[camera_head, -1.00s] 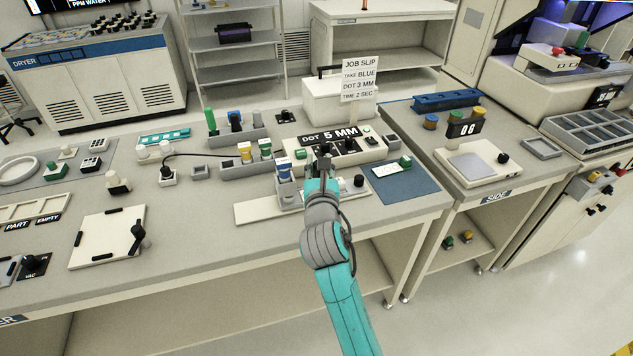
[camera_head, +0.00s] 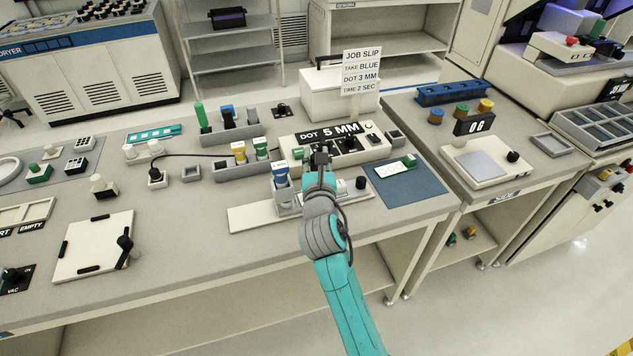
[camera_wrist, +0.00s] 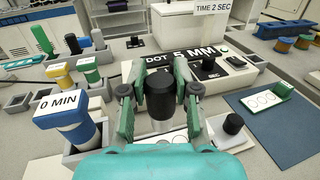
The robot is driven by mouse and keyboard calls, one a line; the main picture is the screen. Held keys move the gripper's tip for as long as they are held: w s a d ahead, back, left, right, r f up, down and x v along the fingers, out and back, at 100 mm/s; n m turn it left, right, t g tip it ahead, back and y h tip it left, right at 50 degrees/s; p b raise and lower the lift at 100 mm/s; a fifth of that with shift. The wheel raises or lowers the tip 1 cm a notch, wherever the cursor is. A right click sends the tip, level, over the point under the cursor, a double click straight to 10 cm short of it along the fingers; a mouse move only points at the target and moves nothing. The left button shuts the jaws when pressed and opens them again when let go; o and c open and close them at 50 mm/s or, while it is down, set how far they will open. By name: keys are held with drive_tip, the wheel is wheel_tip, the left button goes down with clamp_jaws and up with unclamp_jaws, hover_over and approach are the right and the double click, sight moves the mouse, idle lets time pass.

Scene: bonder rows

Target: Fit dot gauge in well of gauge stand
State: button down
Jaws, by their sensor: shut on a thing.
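My gripper (camera_wrist: 160,98) is shut on a black cylinder (camera_wrist: 162,92), which I take for the dot gauge. It is upright between the green fingers. A white surface with circles (camera_wrist: 178,137) shows behind and below the cylinder.
A black knob (camera_wrist: 233,124) is close at right. A green-knobbed card with circles (camera_wrist: 265,101) lies on a blue mat (camera_wrist: 297,124). The job slip (camera_head: 361,72) stands behind.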

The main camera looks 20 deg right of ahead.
drive_tip(key=shift+f, duration=3.15)
drive_tip(key=shift+f, duration=0.2)
drive_tip(key=c, duration=0.9)
unclamp_jaws()
drive_tip(key=shift+o, duration=0.2)
drive_tip(key=v, duration=1)
drive_tip(key=shift+s+a, duration=0.1)
drive_tip(key=shift+s, duration=0.3)
